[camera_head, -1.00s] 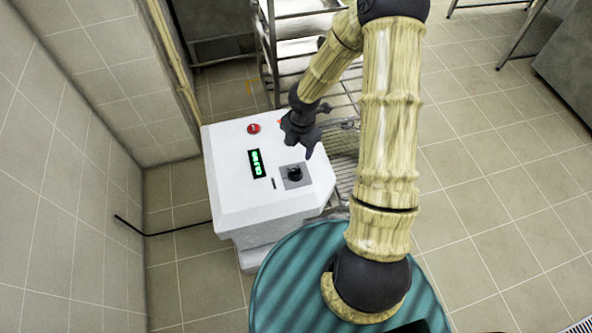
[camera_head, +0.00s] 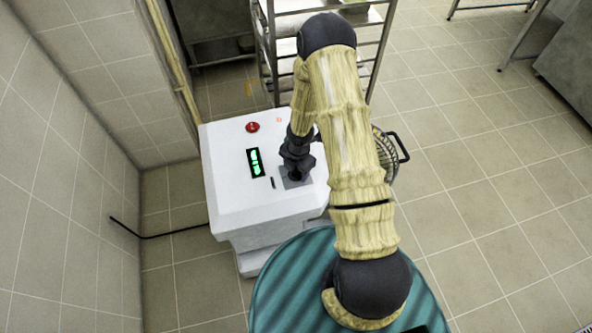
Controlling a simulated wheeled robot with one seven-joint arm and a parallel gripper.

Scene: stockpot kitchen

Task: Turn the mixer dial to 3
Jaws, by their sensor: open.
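The mixer (camera_head: 225,200) is a white box-shaped machine left of the middle in the head view. My gripper (camera_head: 297,176) is open and points down over the dial plate. The dial knob and its pointer are hidden under my gripper, so I cannot tell whether the fingers touch the knob or where it points.
A red button (camera_head: 252,127) sits at the back of the mixer top. A wire basket (camera_head: 385,155) with a dark handle stands behind my arm to the right. A metal rack (camera_head: 380,50) stands at the back. A tiled wall (camera_head: 60,200) is on the left; open floor lies right.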

